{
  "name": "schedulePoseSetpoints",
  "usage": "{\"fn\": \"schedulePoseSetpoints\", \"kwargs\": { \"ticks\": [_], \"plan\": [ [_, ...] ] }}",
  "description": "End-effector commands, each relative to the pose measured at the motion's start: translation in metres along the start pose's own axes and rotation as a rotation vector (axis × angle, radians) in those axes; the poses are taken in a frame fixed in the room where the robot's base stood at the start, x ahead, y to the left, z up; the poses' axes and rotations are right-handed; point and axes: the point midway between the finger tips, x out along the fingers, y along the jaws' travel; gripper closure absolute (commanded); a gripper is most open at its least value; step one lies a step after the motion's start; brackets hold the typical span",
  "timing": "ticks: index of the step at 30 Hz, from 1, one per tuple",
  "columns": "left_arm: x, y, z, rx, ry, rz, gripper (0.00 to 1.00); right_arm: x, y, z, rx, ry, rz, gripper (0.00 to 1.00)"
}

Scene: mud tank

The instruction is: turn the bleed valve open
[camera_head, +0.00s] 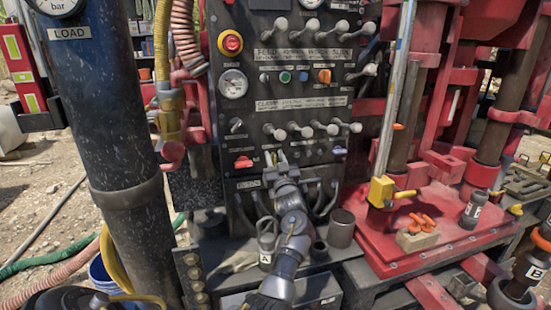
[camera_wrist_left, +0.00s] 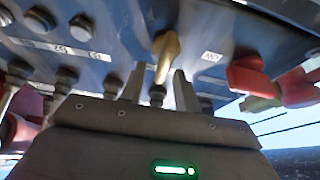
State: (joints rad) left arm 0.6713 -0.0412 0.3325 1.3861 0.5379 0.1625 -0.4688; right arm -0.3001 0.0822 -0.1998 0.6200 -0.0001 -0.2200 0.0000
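A brass-coloured lever (camera_wrist_left: 166,55) sticks out from the dark panel in the left wrist view. It looks like the bleed valve's handle, though its label is too blurred to read. My left gripper (camera_head: 281,160) is at the lower part of the control panel in the head view. In the left wrist view its two fingers (camera_wrist_left: 160,90) stand apart, one on each side of the lever's lower end. I cannot tell whether either finger touches it. In the head view the gripper hides most of the lever. My right gripper cannot be made out.
A red handle (camera_head: 243,162) sits left of my gripper in the head view; red handles (camera_wrist_left: 250,78) also show close by in the wrist view. A row of knobbed levers (camera_head: 306,130) is just above. An open metal cup (camera_head: 341,228) stands on the ledge below.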

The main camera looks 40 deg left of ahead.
Motion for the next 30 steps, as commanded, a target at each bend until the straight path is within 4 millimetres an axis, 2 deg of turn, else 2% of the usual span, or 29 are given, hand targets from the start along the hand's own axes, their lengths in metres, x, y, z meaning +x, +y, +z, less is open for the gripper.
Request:
{"fn": "schedulePoseSetpoints", "kwargs": {
  "ticks": [2, 9, 20, 30],
  "plan": [
    [0.000, 0.000, 0.000, 0.000, 0.000, 0.000, 0.68, 0.000, 0.000, 0.000, 0.000, 0.000, 0.000, 0.64],
    [0.000, 0.000, 0.000, 0.000, 0.000, 0.000, 1.00, 0.000, -0.002, -0.001, 0.001, 0.001, -0.002, 0.64],
    [0.000, 0.000, -0.001, 0.026, 0.000, 0.010, 1.00, -0.005, -0.004, -0.002, 0.002, 0.001, -0.004, 0.64],
    [0.002, 0.003, -0.004, 0.217, -0.001, 0.088, 1.00, -0.035, -0.003, -0.004, 0.002, 0.001, -0.004, 0.64]
  ]
}}
